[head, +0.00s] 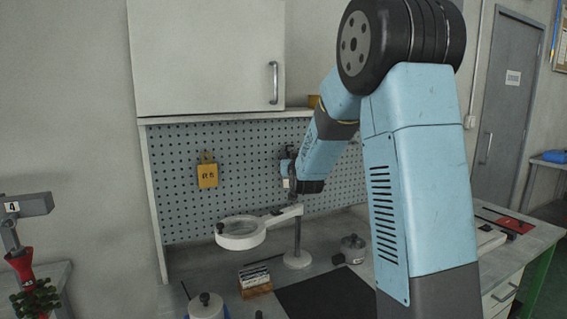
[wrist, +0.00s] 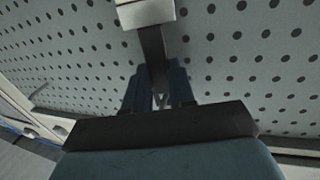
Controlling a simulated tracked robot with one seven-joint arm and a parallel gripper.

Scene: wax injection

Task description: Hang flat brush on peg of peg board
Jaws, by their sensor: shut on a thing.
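The peg board (head: 240,150) is a grey panel of dark holes on the back wall; it also fills the wrist view (wrist: 225,60). My gripper (wrist: 160,95) is shut on the dark handle of the flat brush (wrist: 152,45). The brush's pale wide end (wrist: 145,12) points to the top of the wrist view, away from my fingers. The board lies behind the brush; I cannot tell the gap. In the head view my arm hides most of the gripper. The peg cannot be made out.
A yellow tag (head: 207,175) hangs on the board to the left. A white ring magnifier (head: 240,235) on a stand rises in front of the board below my gripper. A wooden block with slots (head: 255,280), a lidded pot (head: 353,249) and a dark mat (head: 325,296) are on the bench.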

